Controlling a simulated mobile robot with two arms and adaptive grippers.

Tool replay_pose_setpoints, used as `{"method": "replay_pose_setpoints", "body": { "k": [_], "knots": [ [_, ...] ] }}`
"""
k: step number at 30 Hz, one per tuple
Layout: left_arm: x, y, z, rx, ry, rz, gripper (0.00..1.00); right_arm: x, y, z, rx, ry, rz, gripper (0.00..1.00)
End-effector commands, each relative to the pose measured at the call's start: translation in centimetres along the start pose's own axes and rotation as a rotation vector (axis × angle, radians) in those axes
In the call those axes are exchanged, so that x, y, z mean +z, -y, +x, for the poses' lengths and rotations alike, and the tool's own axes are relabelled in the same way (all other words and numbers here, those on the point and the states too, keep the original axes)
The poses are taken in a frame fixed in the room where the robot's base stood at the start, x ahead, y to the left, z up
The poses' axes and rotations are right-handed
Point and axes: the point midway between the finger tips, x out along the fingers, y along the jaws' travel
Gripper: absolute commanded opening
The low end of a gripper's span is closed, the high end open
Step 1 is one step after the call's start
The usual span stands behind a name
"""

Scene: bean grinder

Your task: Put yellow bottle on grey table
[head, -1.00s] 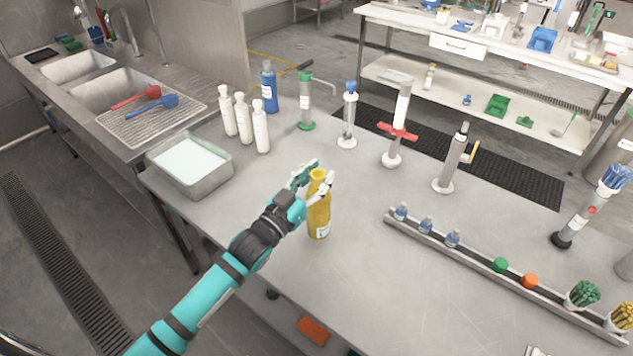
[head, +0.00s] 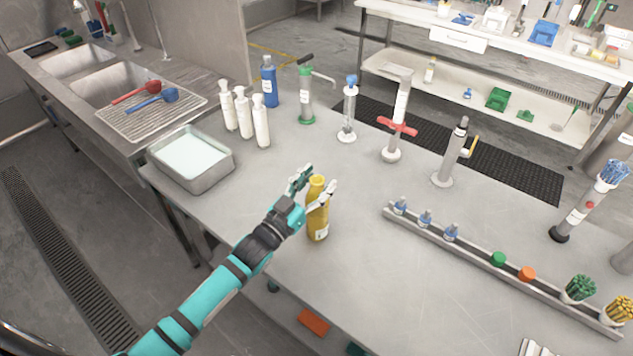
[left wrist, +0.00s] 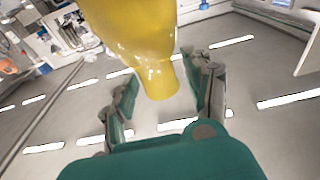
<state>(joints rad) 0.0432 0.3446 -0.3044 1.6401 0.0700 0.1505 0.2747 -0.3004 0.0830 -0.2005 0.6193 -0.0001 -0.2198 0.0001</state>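The yellow bottle (head: 317,220) stands upright on the grey table (head: 390,285), near its front left edge. My left gripper (head: 313,186) is at the bottle's upper part, with one finger on the far left side and the other in front of the neck. In the left wrist view the bottle (left wrist: 150,45) comes between the spread fingers of my left gripper (left wrist: 160,90), with gaps on both sides of the neck. The left gripper looks open. My right gripper is not in view.
A metal tray (head: 222,172) and several white bottles (head: 261,125) stand behind to the left. Dispensers (head: 349,110) line the back. A long rack (head: 470,255) with small bottles and caps lies to the right. The table between bottle and rack is clear.

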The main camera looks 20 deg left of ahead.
Motion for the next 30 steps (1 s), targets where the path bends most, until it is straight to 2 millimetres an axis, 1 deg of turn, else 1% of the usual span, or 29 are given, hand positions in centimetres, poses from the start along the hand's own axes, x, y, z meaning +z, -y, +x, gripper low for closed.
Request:
{"method": "replay_pose_setpoints", "body": {
  "k": [6, 8, 11, 18, 21, 25, 30],
  "knots": [
    [-0.3, 0.0, 0.0, 0.0, 0.001, 0.0, 0.51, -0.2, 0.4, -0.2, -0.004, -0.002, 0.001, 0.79],
    [0.0, 0.0, -0.7, 0.0, 0.002, 0.0, 0.51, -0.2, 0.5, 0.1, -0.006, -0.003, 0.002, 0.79],
    [0.2, 0.0, -2.2, -0.001, 0.004, -0.001, 0.51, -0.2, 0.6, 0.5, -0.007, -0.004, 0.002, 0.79],
    [0.3, 0.0, -7.5, 0.0, 0.006, 0.0, 0.51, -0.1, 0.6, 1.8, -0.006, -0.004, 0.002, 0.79],
    [0.1, -0.1, -9.4, 0.001, 0.004, 0.0, 0.51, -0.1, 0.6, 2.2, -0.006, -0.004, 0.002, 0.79],
    [0.1, 0.0, -11.1, 0.0, 0.004, 0.0, 0.51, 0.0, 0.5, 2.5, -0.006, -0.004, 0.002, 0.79],
    [-0.1, 0.0, -12.0, 0.0, 0.001, 0.0, 0.51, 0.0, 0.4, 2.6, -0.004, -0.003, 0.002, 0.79]
  ]
}}
